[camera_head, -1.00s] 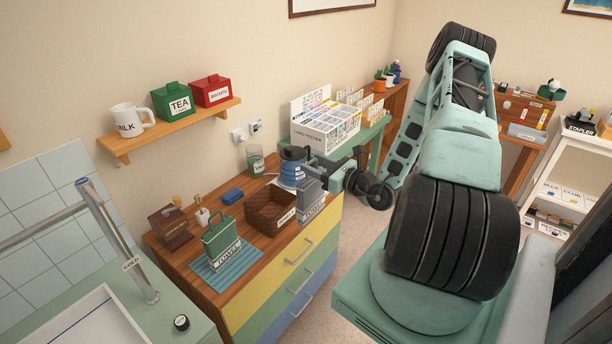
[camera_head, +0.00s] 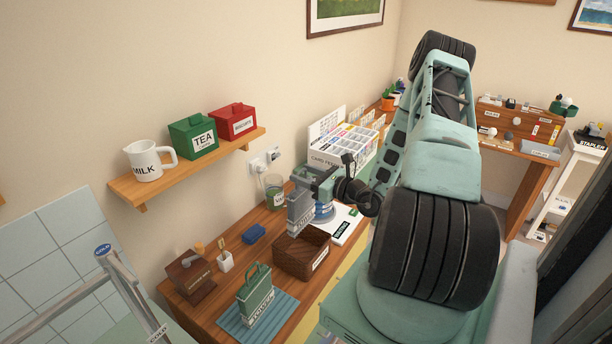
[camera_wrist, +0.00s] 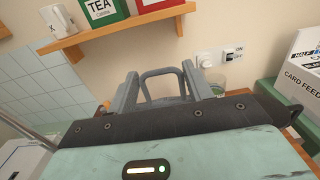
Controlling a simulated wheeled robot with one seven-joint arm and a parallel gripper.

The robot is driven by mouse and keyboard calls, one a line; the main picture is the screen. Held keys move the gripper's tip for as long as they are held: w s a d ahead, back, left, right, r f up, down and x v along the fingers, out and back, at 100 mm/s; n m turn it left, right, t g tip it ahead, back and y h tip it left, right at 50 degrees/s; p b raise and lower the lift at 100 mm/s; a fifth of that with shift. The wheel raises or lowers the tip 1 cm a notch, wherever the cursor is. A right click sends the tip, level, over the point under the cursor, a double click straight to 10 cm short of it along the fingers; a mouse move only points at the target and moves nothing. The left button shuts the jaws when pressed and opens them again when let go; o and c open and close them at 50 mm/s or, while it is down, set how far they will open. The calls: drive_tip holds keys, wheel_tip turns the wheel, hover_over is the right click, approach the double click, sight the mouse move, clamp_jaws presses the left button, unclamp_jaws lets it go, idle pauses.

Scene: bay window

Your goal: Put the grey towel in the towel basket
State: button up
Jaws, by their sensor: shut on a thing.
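The grey towel (camera_head: 300,214) is a grey upright block with a loop handle and a label on its front. My gripper (camera_head: 308,186) is shut on its handle and holds it up over the back of the wooden counter. In the wrist view the grey handle (camera_wrist: 161,72) shows between my two fingers (camera_wrist: 160,90); the block below is hidden. The towel basket (camera_head: 301,258) is a brown woven box with a white label, on the counter. In the head view the towel appears just above and behind the basket's back rim. Whether it overlaps the opening I cannot tell.
A green handled block (camera_head: 255,298) stands on a blue ribbed mat (camera_head: 285,310) left of the basket. A glass (camera_head: 274,190), a blue sponge (camera_head: 254,234) and a white card (camera_head: 345,222) lie around. A shelf (camera_head: 190,167) hangs above at left.

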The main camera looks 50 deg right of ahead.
sight(305, 213)
wheel_tip(305, 213, down, 14)
drive_tip(key=b, duration=1)
drive_tip(key=shift+f, duration=0.1)
drive_tip(key=o, duration=1.4)
drive_tip(key=s+d+b, duration=0.1)
drive_tip(key=s+b, duration=0.3)
drive_tip(key=s, duration=1.3)
drive_tip(key=shift+s, duration=0.2)
drive_tip(key=shift+d, duration=0.1)
